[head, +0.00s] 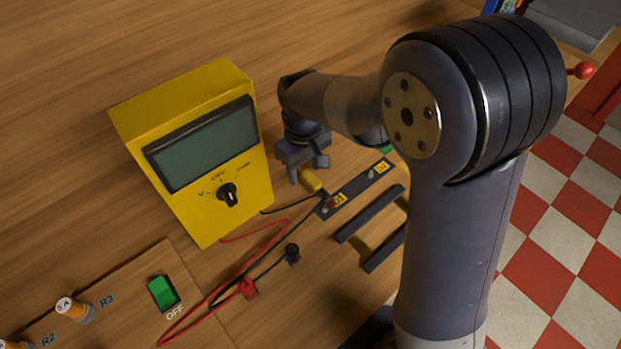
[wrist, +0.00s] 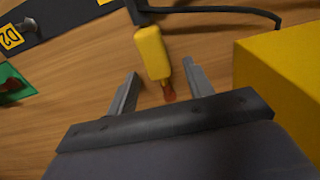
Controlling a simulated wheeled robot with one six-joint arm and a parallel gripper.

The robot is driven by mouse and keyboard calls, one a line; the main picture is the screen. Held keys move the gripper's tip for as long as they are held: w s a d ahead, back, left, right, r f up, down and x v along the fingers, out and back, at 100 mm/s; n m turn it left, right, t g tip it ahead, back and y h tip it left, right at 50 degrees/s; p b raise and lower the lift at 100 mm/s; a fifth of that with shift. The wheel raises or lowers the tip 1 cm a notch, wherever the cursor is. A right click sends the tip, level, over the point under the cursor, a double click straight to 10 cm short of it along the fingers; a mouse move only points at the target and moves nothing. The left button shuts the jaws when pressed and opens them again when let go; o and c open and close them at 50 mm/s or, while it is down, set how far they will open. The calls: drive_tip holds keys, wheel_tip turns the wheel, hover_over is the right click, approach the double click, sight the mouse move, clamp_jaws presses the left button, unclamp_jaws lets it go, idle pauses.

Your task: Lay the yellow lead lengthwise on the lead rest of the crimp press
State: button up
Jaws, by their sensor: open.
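A short yellow cylinder with a red tip, which looks like the yellow lead (wrist: 151,52), lies on the wooden bench in the wrist view. In the head view it shows as a small yellow piece (head: 311,181) just below my gripper (head: 307,172). My gripper is open, also in the wrist view (wrist: 160,71), with one finger on each side of the lead's red-tipped end. I cannot tell whether a finger touches it. A red frame with a red ball knob (head: 582,70) at the far right may be the crimp press; its lead rest is not discernible.
A yellow meter (head: 213,150) stands close left of my gripper, and its yellow side (wrist: 285,80) shows in the wrist view. A dark strip (head: 362,184) with D1 and D2 tags lies to the right. Two dark bars (head: 370,228) and red and black cables lie nearer.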

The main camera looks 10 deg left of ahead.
drive_tip(key=shift+f, duration=0.4)
drive_tip(key=shift+c, duration=0.2)
clamp_jaws()
